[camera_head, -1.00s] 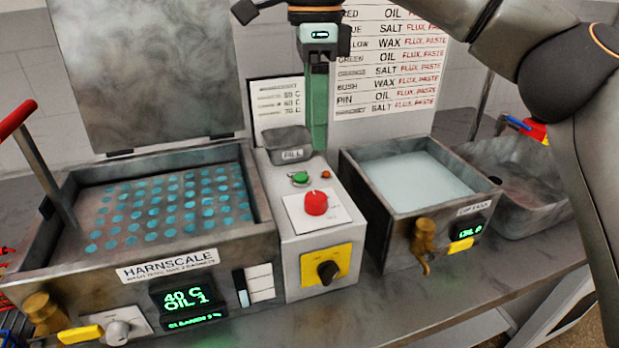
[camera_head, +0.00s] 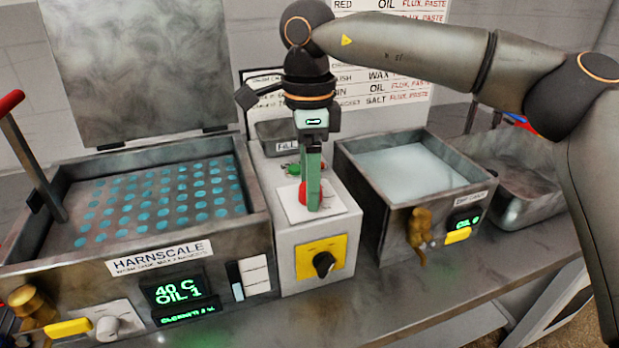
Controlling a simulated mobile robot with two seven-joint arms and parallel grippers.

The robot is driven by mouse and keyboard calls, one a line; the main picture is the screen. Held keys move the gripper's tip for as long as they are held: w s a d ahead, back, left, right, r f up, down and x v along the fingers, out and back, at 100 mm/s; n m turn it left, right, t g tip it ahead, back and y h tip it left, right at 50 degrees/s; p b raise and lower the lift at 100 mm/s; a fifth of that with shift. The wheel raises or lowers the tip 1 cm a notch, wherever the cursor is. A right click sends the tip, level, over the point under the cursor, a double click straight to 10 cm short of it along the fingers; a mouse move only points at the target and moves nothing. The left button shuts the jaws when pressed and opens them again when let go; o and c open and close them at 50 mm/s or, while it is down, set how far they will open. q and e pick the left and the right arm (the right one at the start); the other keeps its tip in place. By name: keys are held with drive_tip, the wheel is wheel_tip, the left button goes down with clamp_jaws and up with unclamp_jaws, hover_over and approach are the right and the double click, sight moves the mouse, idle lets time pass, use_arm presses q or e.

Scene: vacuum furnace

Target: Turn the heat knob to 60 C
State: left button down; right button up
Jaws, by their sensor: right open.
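My right gripper (camera_head: 313,200) comes down over the central control box, its green fingers pointing down. It is open. It stands in front of a red knob (camera_head: 302,194) on a white plate on the box top and hides part of it; I cannot tell if they touch. A black knob (camera_head: 324,263) sits on a yellow plate on the box front. A pale knob (camera_head: 106,327) sits on the front of the left tank at the lower left. No knob is clearly labelled as heat. The tank's green display (camera_head: 177,292) reads 40 C, OIL 1. My left gripper is not in view.
The left tank (camera_head: 245,226), labelled HARNSCALE, has its lid (camera_head: 140,70) raised. A smaller tank (camera_head: 375,205) of pale liquid stands right of the box, with a brass tap (camera_head: 419,229) in front. A grey basin (camera_head: 528,195) is farther right.

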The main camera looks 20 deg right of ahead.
drive_tip(key=c, duration=0.7)
clamp_jaws()
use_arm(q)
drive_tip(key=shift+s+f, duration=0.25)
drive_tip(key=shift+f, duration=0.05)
